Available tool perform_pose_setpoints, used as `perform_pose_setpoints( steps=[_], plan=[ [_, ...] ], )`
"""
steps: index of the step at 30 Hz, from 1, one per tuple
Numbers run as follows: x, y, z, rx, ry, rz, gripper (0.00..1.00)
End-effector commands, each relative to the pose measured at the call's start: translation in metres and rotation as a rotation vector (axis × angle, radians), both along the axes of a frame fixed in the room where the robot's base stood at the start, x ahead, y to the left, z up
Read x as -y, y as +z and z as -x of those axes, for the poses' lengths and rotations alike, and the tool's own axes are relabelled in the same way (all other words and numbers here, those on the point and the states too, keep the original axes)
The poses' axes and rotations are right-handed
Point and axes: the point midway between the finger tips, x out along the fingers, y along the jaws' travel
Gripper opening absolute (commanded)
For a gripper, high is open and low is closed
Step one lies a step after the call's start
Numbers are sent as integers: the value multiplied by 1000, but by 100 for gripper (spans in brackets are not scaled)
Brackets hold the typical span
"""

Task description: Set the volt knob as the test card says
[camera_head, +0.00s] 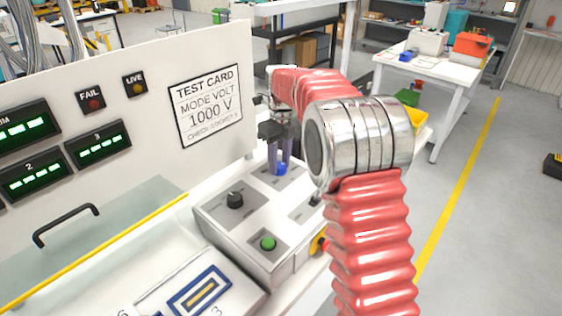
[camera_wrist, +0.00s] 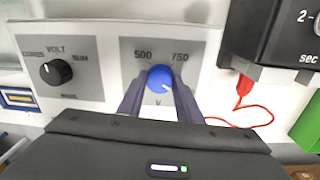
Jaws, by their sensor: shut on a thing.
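The test card (camera_head: 208,104) on the upright panel reads "MODE VOLT" and "1000 V", with a smaller line below. The blue volt knob (camera_wrist: 160,78) sits on a grey plate marked 500, 750 and V. Its white mark seems to point to the lower right; my fingers cover the lower part of the scale. My gripper (camera_wrist: 159,90) is shut on this knob, one finger at each side. In the head view my gripper (camera_head: 279,155) reaches down from above onto the blue knob (camera_head: 281,169).
A black mode knob (camera_wrist: 56,72) stands left of the blue one; its white mark points up and left. On the same console are a green button (camera_head: 268,243) and a red-and-yellow button (camera_head: 319,244). A black unit with a red lead (camera_wrist: 245,88) is at right.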

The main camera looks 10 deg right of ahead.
Motion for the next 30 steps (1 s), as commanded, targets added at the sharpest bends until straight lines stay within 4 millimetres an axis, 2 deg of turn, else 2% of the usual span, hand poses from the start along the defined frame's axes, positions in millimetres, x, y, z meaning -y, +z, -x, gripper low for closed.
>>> perform_pose_setpoints(
  steps=[5,6,13,23,30],
  plan=[
    [0,1,-3,10,0,-1,9],
    [0,1,-3,10,0,0,34],
    [0,0,-1,5,0,1,50],
    [1,2,-1,1,1,0,50],
    [2,26,-2,5,1,1,50]
  ],
)
